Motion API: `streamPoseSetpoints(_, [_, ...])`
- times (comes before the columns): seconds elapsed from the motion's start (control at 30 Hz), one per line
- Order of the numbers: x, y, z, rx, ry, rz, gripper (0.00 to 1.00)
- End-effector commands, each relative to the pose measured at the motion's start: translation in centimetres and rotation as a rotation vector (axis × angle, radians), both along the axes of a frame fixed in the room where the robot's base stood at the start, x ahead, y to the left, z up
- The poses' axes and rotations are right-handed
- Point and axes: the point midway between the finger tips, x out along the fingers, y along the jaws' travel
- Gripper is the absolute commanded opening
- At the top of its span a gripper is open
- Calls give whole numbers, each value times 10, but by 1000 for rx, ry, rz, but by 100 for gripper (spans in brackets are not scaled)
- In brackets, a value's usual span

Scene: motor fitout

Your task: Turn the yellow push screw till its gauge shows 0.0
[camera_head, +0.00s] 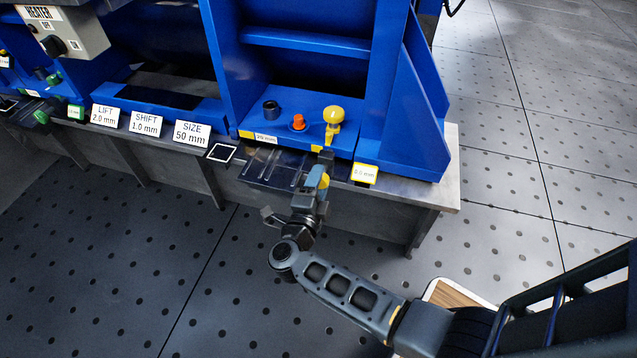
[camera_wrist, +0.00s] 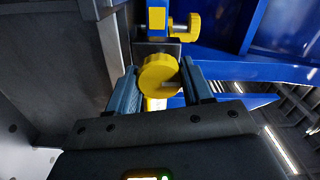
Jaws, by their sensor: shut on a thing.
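The yellow push screw has a round yellow knob (camera_wrist: 159,75), seen close up in the wrist view between the two blue-grey fingers. My gripper (camera_wrist: 158,86) is shut on this knob, with one finger on each side. In the head view my gripper (camera_head: 321,172) is at the front edge of the bench, below the blue frame, and mostly hides the knob. The yellow-edged gauge (camera_head: 364,174) is just right of my gripper; its small digits end in ".0 mm", but the first digit is too blurred to read surely.
A yellow knobbed post (camera_head: 333,118), an orange knob (camera_head: 298,122) and a black socket (camera_head: 270,108) stand on the blue ledge above. White LIFT, SHIFT and SIZE signs (camera_head: 191,133) line the bench at left.

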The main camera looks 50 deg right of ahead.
Motion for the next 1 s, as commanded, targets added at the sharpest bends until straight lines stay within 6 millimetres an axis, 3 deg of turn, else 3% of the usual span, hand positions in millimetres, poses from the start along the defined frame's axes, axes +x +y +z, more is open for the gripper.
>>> streamPoseSetpoints(0.47, [-2, 0, -1, 4, -9, -2, 20])
streamPoseSetpoints(0.5, [-2, 0, -1, 4, -9, -2, 52])
streamPoseSetpoints(0.73, [-1, 0, -1, 4, -10, -1, 74])
streamPoseSetpoints(1.0, [-1, 1, 0, 5, -10, 0, 76])
